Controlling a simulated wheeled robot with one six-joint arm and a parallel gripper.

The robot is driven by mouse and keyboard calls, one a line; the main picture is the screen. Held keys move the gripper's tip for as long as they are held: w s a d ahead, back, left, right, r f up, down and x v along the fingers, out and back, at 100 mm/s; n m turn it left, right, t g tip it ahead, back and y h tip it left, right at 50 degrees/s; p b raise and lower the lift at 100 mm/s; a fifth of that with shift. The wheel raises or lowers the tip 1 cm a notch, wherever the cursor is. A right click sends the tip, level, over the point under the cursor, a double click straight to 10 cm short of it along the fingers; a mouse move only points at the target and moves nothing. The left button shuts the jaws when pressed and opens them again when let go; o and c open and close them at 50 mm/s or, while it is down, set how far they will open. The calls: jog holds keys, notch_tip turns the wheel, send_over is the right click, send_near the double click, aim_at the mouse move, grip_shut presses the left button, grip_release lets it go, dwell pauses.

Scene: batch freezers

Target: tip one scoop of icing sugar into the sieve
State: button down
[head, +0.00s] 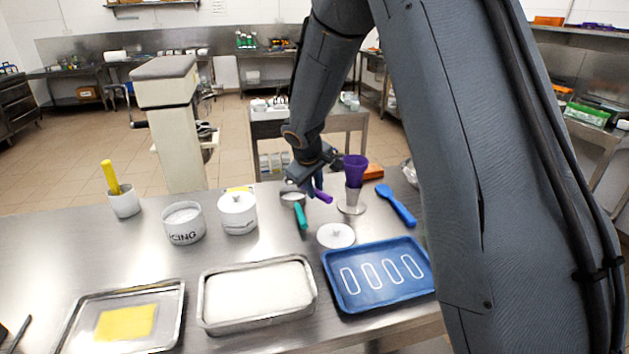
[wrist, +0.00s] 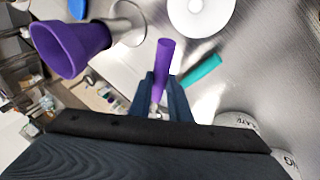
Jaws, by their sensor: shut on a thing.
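My gripper (head: 312,188) is over the back of the steel table, shut on a purple handle (head: 323,197). The purple handle also stands between my fingers in the wrist view (wrist: 165,62); the head of that tool is hidden. A teal handle (head: 301,217) lies close beside it, leading to a round grey piece (head: 292,196) that may be the sieve, partly hidden by my gripper. The white tub marked ICING (head: 184,236) is open at the left, with white powder inside. A loose white lid (head: 336,236) lies nearer the front. No scoop head is clearly visible.
A purple cone (head: 355,165) stands in a metal holder just right of my gripper. A blue spoon-like tool (head: 397,206) lies beyond. A lidded white jar (head: 237,214), a white-filled tray (head: 205,314), a blue tray (head: 338,296) and a yellow-handled pot (head: 124,203) share the table.

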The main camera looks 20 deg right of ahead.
jog(key=shift+d+r+y+p, duration=0.25)
jog(key=shift+y+p, duration=0.25)
jog(key=shift+p, duration=2.95)
jog(key=shift+w+d+f+g, duration=0.1)
jog(key=shift+d+f+g, duration=0.05)
jog(key=shift+g, duration=0.25)
jog(key=shift+w+d+m+g+y, duration=0.2)
jog(key=shift+d+m+g+y, duration=0.1)
jog(key=shift+y, duration=0.7)
jog(key=shift+w+d+g+y+b, duration=0.15)
jog(key=shift+g+y+b, duration=0.15)
jog(key=shift+y+b, duration=0.35)
jog(key=shift+r+p, duration=0.4)
jog(key=shift+r, duration=1)
